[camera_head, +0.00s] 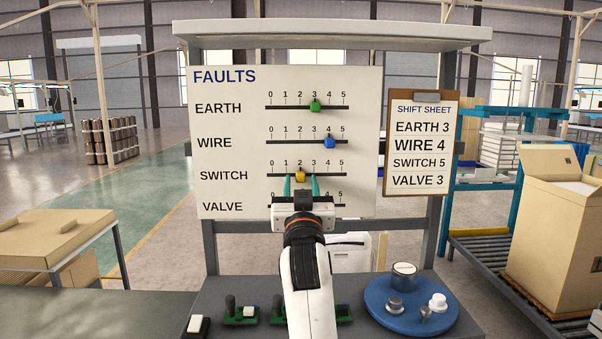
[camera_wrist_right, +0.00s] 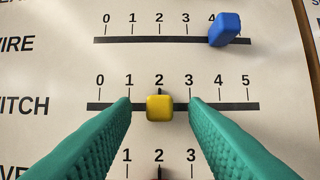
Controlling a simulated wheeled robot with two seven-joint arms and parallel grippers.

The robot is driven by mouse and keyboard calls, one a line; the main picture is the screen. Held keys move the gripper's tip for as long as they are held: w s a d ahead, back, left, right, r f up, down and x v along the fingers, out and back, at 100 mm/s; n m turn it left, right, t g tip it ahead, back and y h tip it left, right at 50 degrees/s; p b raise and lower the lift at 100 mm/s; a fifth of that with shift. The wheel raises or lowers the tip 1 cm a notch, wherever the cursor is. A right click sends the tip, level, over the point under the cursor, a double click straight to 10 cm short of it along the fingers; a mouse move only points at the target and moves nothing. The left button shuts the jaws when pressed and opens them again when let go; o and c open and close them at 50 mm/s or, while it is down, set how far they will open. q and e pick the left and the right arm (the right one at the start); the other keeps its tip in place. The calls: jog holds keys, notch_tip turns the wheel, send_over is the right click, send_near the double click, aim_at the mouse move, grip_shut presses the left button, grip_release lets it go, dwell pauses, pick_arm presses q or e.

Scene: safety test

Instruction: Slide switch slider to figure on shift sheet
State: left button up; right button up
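The yellow SWITCH slider (camera_head: 300,176) sits at 2 on its 0 to 5 scale on the FAULTS board (camera_head: 230,130). It also shows in the right wrist view (camera_wrist_right: 159,108). The shift sheet (camera_head: 421,150) on a clipboard reads EARTH 3, WIRE 4, SWITCH 5, VALVE 3. My right gripper (camera_head: 301,182) is open at the SWITCH row. Its green fingers stand on either side of the yellow slider, with gaps on both sides in the right wrist view (camera_wrist_right: 160,106). My left gripper is not in view.
The green EARTH slider (camera_head: 315,106) is at 3. The blue WIRE slider (camera_head: 330,142) is at 4. My right arm and gripper hide most of the VALVE row. Below, the bench holds a blue round tray (camera_head: 378,305) with metal parts and several green circuit boards (camera_head: 241,316).

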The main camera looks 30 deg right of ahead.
jog(key=shift+w+d+r, duration=0.2)
jog(key=shift+w+r, duration=0.15)
jog(key=shift+w, duration=0.05)
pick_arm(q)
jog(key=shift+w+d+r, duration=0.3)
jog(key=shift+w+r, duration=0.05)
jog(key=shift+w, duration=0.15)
pick_arm(e)
jog(key=shift+w, duration=0.1)
jog(key=shift+c, duration=0.9)
grip_shut()
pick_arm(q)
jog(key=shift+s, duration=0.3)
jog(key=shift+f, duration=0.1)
